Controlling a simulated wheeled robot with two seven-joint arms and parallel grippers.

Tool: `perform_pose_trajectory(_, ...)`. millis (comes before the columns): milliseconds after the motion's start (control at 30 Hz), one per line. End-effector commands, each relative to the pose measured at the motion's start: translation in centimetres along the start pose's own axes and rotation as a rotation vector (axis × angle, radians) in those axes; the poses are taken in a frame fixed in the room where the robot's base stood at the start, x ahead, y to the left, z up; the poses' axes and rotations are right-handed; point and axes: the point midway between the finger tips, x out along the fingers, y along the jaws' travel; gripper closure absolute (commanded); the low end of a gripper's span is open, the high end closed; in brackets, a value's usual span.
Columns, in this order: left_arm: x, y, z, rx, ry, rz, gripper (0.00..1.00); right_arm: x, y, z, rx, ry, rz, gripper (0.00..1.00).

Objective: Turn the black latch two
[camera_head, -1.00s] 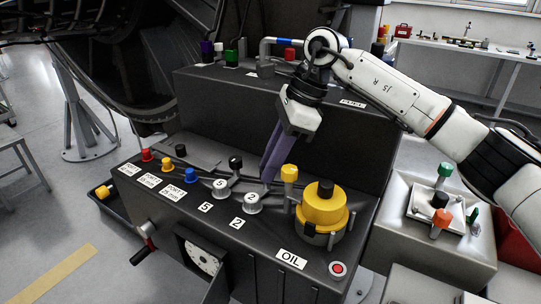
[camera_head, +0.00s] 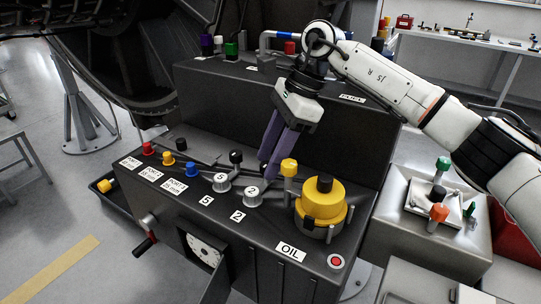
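The latch two is a round silver hub (camera_head: 252,196) marked 2, behind the printed "2" label on the dark console. Its black handle is not clearly visible; the fingertips cover that spot. My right gripper (camera_head: 267,171) comes down from the upper right, its purple fingers pointing down at the back right of the hub. Two fingers show, but whether they are closed on the handle cannot be told. Latch five (camera_head: 221,183), with its black knob (camera_head: 236,157) upright, stands just to the left. My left gripper is not in view.
A yellow knob (camera_head: 289,168) and a large yellow oil cap (camera_head: 321,203) stand close to the right of the fingers. Blue, yellow and red knobs line the console's left. A raised dark block (camera_head: 340,130) rises behind. A grey box (camera_head: 420,225) stands at right.

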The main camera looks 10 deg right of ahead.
Motion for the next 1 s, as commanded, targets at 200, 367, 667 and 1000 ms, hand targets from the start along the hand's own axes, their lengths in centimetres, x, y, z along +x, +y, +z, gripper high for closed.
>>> perform_pose_trajectory(200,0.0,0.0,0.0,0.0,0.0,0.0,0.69,0.1,0.0,0.0,0.001,0.0,0.001,0.59)
perform_pose_trajectory(367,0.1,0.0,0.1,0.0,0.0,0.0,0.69,-0.7,0.0,-0.1,0.002,0.0,0.0,0.59)
perform_pose_trajectory(667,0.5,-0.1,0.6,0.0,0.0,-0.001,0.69,-6.2,-0.1,0.0,0.002,0.0,-0.003,0.59)
perform_pose_trajectory(1000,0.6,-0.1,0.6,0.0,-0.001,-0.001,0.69,-10.2,0.0,0.0,0.001,0.0,0.001,0.59)
